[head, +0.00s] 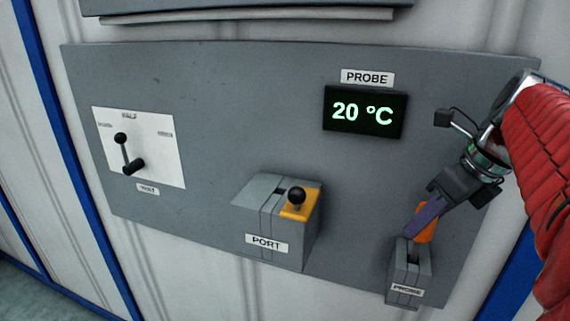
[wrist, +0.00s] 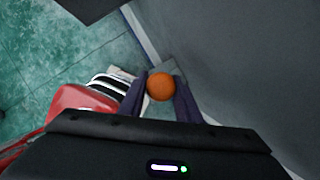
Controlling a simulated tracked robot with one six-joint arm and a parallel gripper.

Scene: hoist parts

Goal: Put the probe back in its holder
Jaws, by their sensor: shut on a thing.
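The orange probe (head: 425,226) is at the right end of the grey panel. My gripper (head: 418,233) is shut on it from above. The grey holder (head: 408,270), labelled PROBE, is right below, and the probe's lower end is at the holder's top. I cannot tell how deep it sits in the holder. In the wrist view the probe's round orange top (wrist: 160,86) lies between my two dark purple fingers (wrist: 160,100). The probe's lower part is hidden there.
A grey PORT box (head: 268,225) with a black knob (head: 297,196) on an orange plate stands left of the holder. A display (head: 364,112) reads 20 °C above. A white plate with a black lever (head: 128,155) is at the left. Open floor (wrist: 60,50) shows in the wrist view.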

